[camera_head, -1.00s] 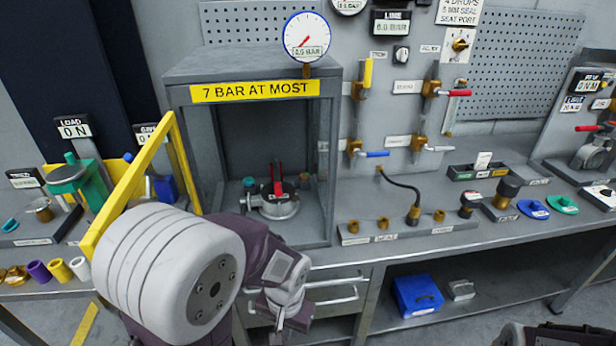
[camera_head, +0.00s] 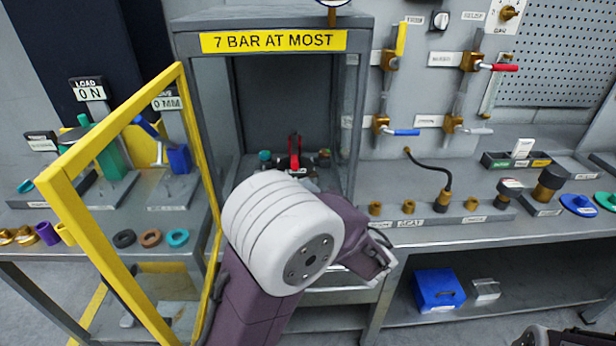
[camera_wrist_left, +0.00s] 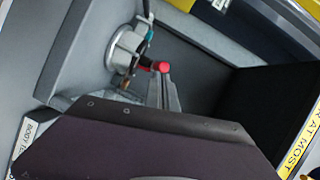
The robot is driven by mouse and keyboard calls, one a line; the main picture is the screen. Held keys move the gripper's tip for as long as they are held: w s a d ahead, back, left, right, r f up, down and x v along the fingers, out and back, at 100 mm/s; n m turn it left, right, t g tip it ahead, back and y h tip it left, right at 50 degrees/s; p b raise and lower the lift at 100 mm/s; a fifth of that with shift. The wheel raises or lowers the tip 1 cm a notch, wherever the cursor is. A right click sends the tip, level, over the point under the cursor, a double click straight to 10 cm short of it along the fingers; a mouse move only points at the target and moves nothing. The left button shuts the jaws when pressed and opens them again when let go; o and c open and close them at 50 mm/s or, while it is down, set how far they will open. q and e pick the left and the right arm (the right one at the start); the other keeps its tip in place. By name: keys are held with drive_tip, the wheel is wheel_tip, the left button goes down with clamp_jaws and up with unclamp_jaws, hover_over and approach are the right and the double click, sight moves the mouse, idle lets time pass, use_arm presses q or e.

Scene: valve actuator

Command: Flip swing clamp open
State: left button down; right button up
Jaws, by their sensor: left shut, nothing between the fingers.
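The swing clamp with its red handle (camera_head: 294,150) is inside the grey enclosure (camera_head: 352,110) labelled "7 BAR AT MOST". My left arm covers its lower part in the head view. In the left wrist view, the round metal fixture (camera_wrist_left: 122,48) shows with the red handle end (camera_wrist_left: 164,67) beside it. My left gripper (camera_wrist_left: 162,76) is shut and empty, its tips at or very near the red end; I cannot tell whether they touch. In the head view my left arm hides the fingers.
The yellow-framed door (camera_head: 62,215) of the enclosure stands swung open to the left, beside my left arm. Valves with coloured handles (camera_head: 402,132) are on the panel to the right. Coloured rings (camera_head: 150,238) and small fittings (camera_head: 408,206) sit on the bench.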

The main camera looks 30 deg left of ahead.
use_arm(q)
drive_tip(key=shift+w+d+r+m+t, duration=0.2)
drive_tip(key=shift+w+d+t, duration=0.2)
drive_tip(key=shift+d, duration=0.15)
drive_tip(key=shift+w+d+r+m+t, duration=0.15)
drive_tip(key=shift+w+d+m+t, duration=0.05)
drive_tip(key=shift+w+d+t, duration=0.25)
drive_tip(key=shift+s, duration=0.1)
drive_tip(key=p+x, duration=0.1)
drive_tip(key=x, duration=0.9)
drive_tip(key=shift+f+p, duration=0.2)
drive_tip(key=shift+p, duration=0.1)
